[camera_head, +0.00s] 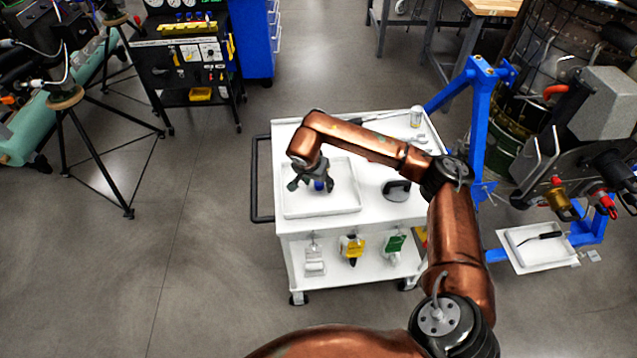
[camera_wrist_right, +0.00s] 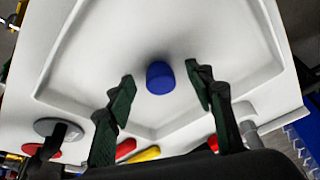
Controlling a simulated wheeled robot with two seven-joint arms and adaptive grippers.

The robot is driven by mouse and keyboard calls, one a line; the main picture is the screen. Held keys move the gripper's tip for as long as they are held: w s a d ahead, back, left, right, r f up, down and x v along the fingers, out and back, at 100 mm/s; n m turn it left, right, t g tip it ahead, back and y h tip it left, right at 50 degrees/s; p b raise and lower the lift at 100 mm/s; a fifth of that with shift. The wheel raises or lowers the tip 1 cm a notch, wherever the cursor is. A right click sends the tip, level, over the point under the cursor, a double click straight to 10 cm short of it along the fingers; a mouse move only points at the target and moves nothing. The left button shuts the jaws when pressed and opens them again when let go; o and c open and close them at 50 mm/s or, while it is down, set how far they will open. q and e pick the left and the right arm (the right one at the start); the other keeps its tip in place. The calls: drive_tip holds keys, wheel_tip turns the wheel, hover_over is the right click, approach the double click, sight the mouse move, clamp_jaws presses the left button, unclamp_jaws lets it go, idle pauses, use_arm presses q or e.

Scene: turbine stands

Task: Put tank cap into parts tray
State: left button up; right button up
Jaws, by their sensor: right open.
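The blue tank cap (camera_wrist_right: 160,78) is in the white parts tray (camera_wrist_right: 230,50), seen in the right wrist view between and just beyond my fingertips. In the head view the cap (camera_head: 319,185) is a small blue spot beneath my right gripper (camera_head: 311,187), over the tray (camera_head: 340,207) on the white cart. My right gripper (camera_wrist_right: 160,85) is open, with a gap between each finger and the cap. The cap appears to rest on the tray floor, though its exact contact is hard to tell. My left gripper is out of view.
The white cart (camera_head: 385,213) also carries a dark-handled object (camera_head: 396,190) right of the tray and a small container (camera_head: 416,118) at the back. A blue stand (camera_head: 481,115) rises close to the cart's right side. Open floor lies to the left.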

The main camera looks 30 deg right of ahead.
drive_tip(key=shift+p+v, duration=1.85)
drive_tip(key=shift+v, duration=1.5)
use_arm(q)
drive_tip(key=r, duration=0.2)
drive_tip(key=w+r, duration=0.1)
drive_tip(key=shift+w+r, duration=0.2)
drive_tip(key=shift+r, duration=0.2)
use_arm(e)
drive_tip(key=shift+f, duration=0.15)
